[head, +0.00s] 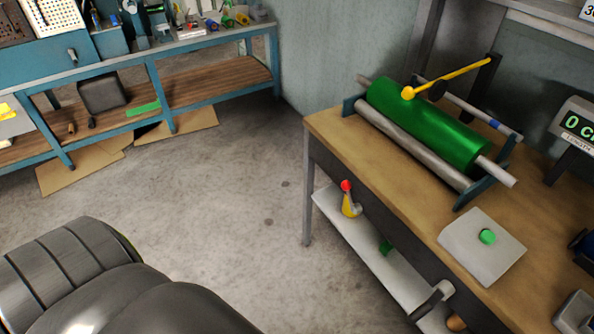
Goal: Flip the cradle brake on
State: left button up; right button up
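A green roll (430,122) lies in a cradle with dark end plates (486,172) on the wooden bench at the right. Grey shaft ends stick out of the roll, and a grey bar (412,146) runs along its near side. A yellow lever (462,76) reaches from a dark upright post to a yellow ball end (408,92) over the roll. A black round part (438,90) sits by the lever. I cannot tell whether this lever is the brake or whether its end touches the roll. Neither gripper is in view.
The wooden bench (340,128) also bears a grey pad with a green button (487,236) and a display (578,125). A yellow item with a red top (348,200) shows by the lower shelf (375,262). A blue workbench (110,66) stands back left.

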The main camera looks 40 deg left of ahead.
aim_at(346, 186)
jog(key=u, duration=0.7)
